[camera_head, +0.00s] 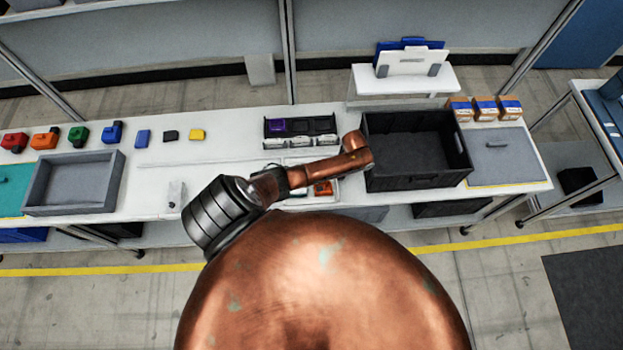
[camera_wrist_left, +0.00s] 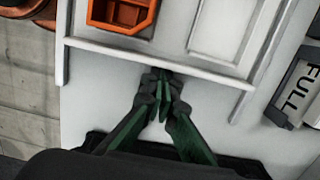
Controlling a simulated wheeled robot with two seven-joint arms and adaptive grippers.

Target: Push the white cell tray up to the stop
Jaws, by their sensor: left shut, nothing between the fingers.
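The white cell tray (camera_head: 337,190) lies on the white bench left of the black bin, partly hidden by my copper-coloured left arm. In the left wrist view its near rim (camera_wrist_left: 152,54) runs across the upper part, with an orange holder (camera_wrist_left: 123,15) in one cell. My left gripper (camera_wrist_left: 162,82) is shut and empty, its fingertips right by the middle of that rim. I cannot tell whether they touch it. In the head view the arm hides the fingers. I cannot make out the stop for certain. My right gripper is not in view.
The black bin (camera_head: 415,180) stands just right of the tray. Black holders with white labels (camera_head: 300,143) stand behind it; a "FULL" label (camera_wrist_left: 296,100) shows in the wrist view. A small white block (camera_head: 176,193) stands left on the bench, with a grey tray (camera_head: 73,207) beyond.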

